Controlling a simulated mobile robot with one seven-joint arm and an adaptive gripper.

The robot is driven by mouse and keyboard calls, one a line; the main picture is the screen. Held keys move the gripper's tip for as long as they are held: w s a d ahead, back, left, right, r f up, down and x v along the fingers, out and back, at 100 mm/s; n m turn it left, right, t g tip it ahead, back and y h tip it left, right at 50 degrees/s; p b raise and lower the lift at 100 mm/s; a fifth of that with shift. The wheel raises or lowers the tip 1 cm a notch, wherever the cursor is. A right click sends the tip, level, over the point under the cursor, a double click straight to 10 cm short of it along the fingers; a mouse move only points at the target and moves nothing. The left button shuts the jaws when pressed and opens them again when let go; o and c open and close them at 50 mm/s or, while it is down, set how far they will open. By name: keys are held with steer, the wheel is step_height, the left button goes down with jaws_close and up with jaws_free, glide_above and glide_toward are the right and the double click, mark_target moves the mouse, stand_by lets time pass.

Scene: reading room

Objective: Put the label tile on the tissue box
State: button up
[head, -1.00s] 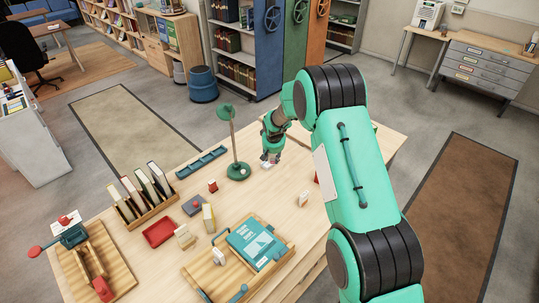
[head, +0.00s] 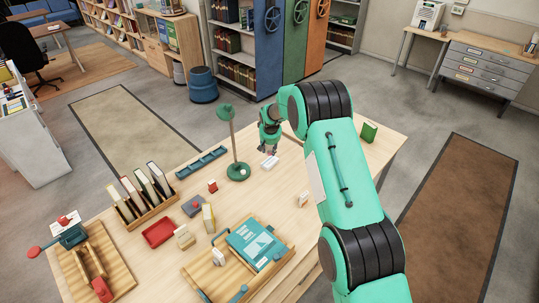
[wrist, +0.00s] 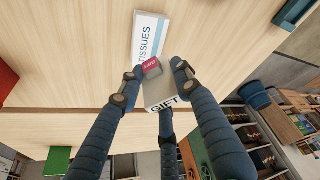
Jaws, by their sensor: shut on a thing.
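The label tile (wrist: 160,91) is a small grey-white block with "GIFT" on its edge and a red patch at one end. In the wrist view my gripper (wrist: 158,82) is shut on it, with fingers on both sides and one below. The tissue box (wrist: 148,38), white with a blue "TISSUES" strip, lies past the tile, which overlaps its near end in the picture. I cannot tell whether they touch. In the head view my gripper (head: 269,151) is just above the white tissue box (head: 268,163) on the table; the tile is not clear there.
A green desk lamp (head: 237,170) stands close left of the tissue box, with a blue tray (head: 202,160) beyond it. A wooden tray with a teal book (head: 255,245) is nearer. The table around the box is mostly bare.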

mark_target(270, 152)
steer(key=shift+f, duration=1.7)
steer(key=shift+f+b, duration=0.15)
steer(key=shift+b, duration=0.15)
steer(key=o, duration=1.2)
steer(key=shift+c, duration=0.2)
steer(key=p+v, duration=0.1)
steer(key=v, duration=1.1)
